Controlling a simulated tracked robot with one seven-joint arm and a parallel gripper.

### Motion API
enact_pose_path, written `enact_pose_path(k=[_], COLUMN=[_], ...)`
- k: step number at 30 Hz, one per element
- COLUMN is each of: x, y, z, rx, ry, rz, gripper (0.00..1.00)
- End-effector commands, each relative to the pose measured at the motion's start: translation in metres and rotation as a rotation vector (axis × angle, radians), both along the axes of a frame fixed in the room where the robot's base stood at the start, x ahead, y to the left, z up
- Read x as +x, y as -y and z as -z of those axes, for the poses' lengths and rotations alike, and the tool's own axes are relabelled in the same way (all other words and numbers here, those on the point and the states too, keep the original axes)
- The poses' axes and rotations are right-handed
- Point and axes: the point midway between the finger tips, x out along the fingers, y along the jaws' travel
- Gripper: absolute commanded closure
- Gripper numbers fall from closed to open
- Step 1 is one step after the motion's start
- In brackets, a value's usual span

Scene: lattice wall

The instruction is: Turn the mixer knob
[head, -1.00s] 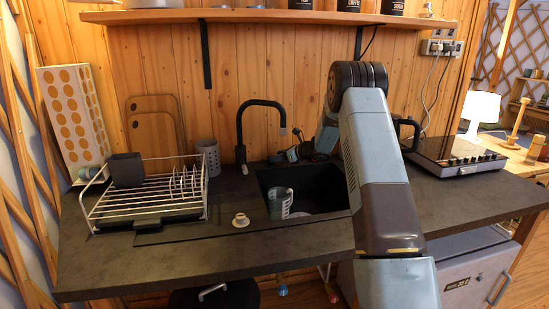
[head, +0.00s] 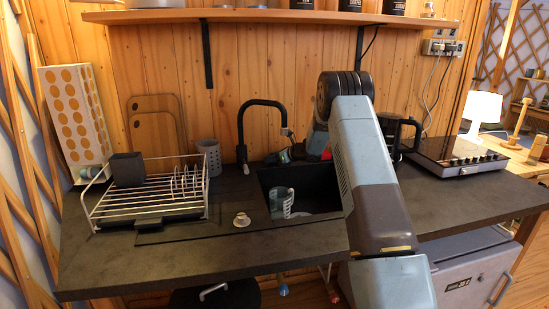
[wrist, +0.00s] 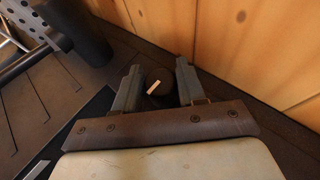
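In the head view my gripper (head: 282,157) is low behind the sink, right of the black faucet (head: 241,135), and the knob cannot be made out there. The faucet's thick dark post (wrist: 78,32) stands at upper left in the wrist view.
The wooden wall (wrist: 245,45) is close to the right of my gripper. A dish rack (head: 145,190) and a perforated holder (head: 208,157) are to the left. A coffee pot (head: 395,135) and hob (head: 455,155) are to the right.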

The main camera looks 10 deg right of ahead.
Motion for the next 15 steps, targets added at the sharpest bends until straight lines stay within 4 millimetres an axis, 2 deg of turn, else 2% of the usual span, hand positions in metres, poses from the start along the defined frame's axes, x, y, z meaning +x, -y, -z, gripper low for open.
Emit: enact_pose_path(k=[1, 7, 8, 10, 15], x=[0.000, -0.001, -0.001, -0.001, 0.001], y=[-0.001, -0.001, 0.013, 0.005, 0.001], z=[0.000, 0.000, 0.001, 0.000, 0.000], rx=[0.000, 0.001, 0.000, 0.001, 0.000], ry=[0.000, -0.001, -0.001, -0.001, 0.000], rz=[-0.001, -0.002, -0.001, -0.003, -0.026], gripper=[0.70, 0.89, 0.91, 0.93, 0.94])
